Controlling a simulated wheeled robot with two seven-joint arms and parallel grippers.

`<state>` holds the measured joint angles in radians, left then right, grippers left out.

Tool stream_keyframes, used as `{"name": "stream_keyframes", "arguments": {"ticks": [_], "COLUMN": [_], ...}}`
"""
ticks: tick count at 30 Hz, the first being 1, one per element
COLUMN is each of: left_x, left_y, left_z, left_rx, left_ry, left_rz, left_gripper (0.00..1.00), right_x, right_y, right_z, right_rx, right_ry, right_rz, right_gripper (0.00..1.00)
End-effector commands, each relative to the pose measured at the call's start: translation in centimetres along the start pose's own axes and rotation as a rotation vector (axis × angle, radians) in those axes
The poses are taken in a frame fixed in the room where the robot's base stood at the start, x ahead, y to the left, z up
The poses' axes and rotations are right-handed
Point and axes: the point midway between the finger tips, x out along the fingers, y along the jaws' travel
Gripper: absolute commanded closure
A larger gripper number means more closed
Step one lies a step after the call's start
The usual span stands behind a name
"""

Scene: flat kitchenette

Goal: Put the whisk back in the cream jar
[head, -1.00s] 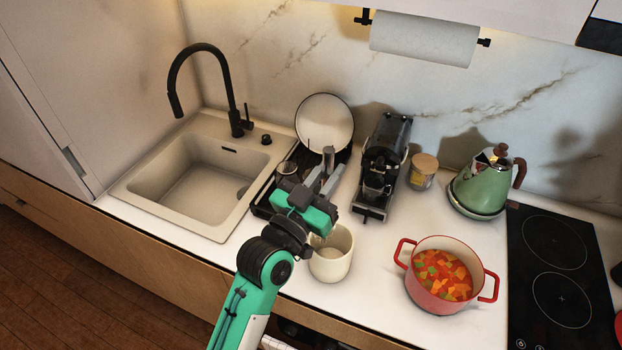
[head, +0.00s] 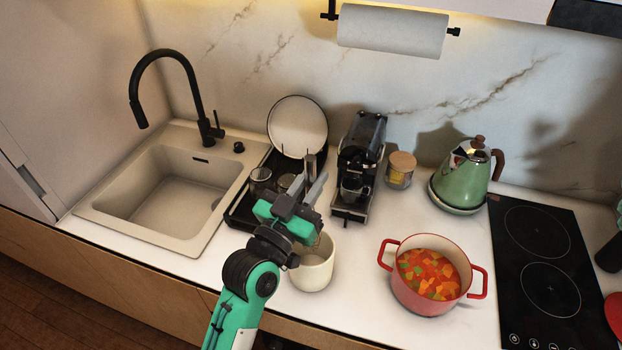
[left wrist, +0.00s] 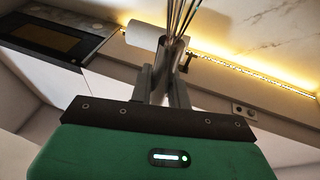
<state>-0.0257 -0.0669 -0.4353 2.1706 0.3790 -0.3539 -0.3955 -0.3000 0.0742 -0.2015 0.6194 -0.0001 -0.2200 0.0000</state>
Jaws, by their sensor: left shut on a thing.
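My left gripper (head: 318,188) is shut on the whisk, whose thin wires (left wrist: 182,18) rise above the fingers in the left wrist view. In the head view a grey upright piece (head: 310,165) shows at the fingertips, but I cannot tell which part of the whisk it is. The cream jar (head: 313,270) stands open on the counter, just in front of and below the fingers. My gripper and wrist cover part of its rim on the left. My right gripper is not clearly in view.
Behind the gripper stands a black dish rack (head: 245,210) with a plate (head: 297,127). A coffee machine (head: 360,165) is behind the jar. A red soup pot (head: 428,290) is to its right, the sink (head: 170,195) to the left. Counter between jar and pot is clear.

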Motion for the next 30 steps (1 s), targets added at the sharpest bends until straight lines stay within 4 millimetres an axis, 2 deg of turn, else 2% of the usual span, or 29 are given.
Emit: {"name": "stream_keyframes", "arguments": {"ticks": [1, 11, 30], "left_x": [-0.2, -0.9, -2.3], "left_y": [0.0, 0.0, 0.0], "left_z": [0.7, 3.2, 8.2], "left_rx": [0.001, 0.0, 0.0], "left_ry": [-0.001, -0.001, -0.001], "left_rz": [0.0, 0.0, 0.0], "left_gripper": [1.0, 1.0, 1.0], "right_x": [0.6, 2.3, 5.6], "right_y": [0.2, 0.9, 0.3], "right_z": [0.1, 0.3, 0.5], "right_rx": [-0.001, -0.002, 0.001], "right_ry": [0.0, -0.001, 0.0], "right_rz": [0.002, 0.009, 0.004], "right_gripper": [0.72, 0.72, 0.72]}}
